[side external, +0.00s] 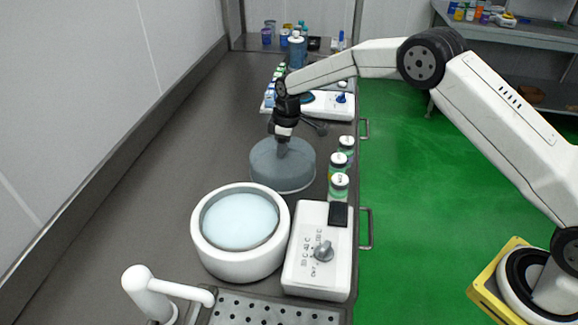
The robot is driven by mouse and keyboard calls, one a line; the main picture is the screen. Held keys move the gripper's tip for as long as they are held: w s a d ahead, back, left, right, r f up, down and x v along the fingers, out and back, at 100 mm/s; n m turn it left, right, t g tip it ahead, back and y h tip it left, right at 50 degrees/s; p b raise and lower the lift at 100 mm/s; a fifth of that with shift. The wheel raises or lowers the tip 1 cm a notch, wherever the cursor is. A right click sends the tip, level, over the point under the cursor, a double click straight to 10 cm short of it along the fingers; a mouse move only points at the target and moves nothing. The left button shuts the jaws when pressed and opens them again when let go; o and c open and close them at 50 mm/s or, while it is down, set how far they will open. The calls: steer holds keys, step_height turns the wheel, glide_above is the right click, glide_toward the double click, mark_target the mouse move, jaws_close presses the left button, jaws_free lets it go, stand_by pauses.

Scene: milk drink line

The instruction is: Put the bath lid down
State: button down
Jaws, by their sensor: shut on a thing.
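The bath lid (268,170) is a round, translucent grey-blue cover over the bench, just behind the white water bath. My gripper (282,150) points down at the lid's top middle and is shut on it. Its fingertips hide the part they grip. The lid looks level and low over the bench; I cannot tell whether its rim touches the surface. The round white bath (208,252) stands uncovered in front, with pale blue water (240,220) inside.
A white control box (305,265) with a knob stands right of the bath. Several capped jars (338,188) line the bench's right edge, close to the lid. A white device (330,105) and bottles stand behind. The grey bench (185,150) is clear on the left. A white tap (150,290) is in front.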

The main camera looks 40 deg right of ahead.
mark_target(288, 154)
steer(key=shift+f, duration=0.35)
steer(key=shift+f, duration=0.15)
steer(key=shift+c, duration=1.6)
jaws_free()
step_height(288, 154, up, 12)
steer(key=s+d, duration=0.1)
steer(key=shift+s, duration=0.1)
